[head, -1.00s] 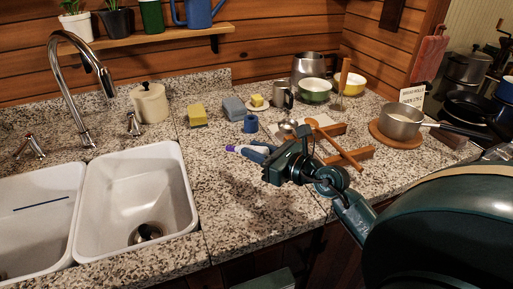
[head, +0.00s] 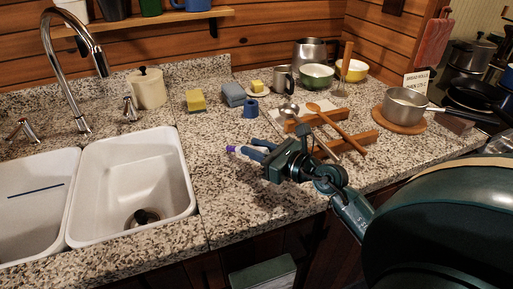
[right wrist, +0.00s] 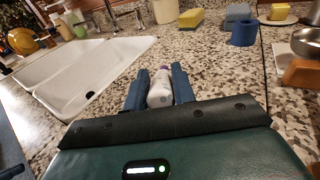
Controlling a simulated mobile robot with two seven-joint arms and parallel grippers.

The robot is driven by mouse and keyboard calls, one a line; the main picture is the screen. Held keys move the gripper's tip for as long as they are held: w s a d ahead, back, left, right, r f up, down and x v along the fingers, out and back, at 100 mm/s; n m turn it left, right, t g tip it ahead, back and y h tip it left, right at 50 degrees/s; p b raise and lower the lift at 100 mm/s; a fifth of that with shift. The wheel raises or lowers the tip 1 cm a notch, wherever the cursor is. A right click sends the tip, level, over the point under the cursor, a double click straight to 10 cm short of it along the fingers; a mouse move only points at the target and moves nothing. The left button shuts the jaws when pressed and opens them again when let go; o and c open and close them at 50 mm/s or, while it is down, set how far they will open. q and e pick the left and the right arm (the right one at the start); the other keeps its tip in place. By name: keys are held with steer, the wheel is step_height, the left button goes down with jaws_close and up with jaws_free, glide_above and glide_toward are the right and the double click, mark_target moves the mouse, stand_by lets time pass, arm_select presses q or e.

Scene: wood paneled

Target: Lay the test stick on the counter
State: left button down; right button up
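The test stick, a small white piece with a purple tip (head: 232,149), pokes out from the fingers of my right gripper (head: 256,152) in the head view. In the right wrist view the white test stick (right wrist: 160,91) lies between the two blue fingers of my right gripper (right wrist: 160,84), which touch it on both sides. Its purple tip points away from the wrist. The gripper is over the granite counter (head: 230,195), right of the sink; the height of the stick above the counter is hard to tell. My left gripper is not in view.
A white double sink (head: 187,185) is at the left. A blue tape-like roll (head: 250,109), yellow sponge (head: 196,101) and blue block (head: 233,95) stand behind the gripper. Wooden spoon rest (head: 350,146), spoons and a saucepan (head: 405,103) are at the right. The counter between sink and gripper is clear.

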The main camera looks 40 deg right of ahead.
steer(key=o, duration=0.4)
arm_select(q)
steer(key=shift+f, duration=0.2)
arm_select(e)
steer(key=shift+o, duration=0.2)
steer(key=b+v, duration=0.3)
steer(key=v, duration=0.8)
steer(key=shift+s+d+f, duration=0.1)
steer(key=shift+s+f, duration=0.05)
steer(key=shift+s, duration=0.25)
steer(key=shift+s+d+b, duration=0.2)
steer(key=shift+s+b, duration=0.2)
steer(key=shift+s, duration=0.25)
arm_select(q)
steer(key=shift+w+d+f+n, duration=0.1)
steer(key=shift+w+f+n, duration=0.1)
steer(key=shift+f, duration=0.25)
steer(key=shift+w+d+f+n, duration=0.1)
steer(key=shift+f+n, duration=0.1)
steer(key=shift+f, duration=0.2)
arm_select(e)
steer(key=shift+r, duration=0.25)
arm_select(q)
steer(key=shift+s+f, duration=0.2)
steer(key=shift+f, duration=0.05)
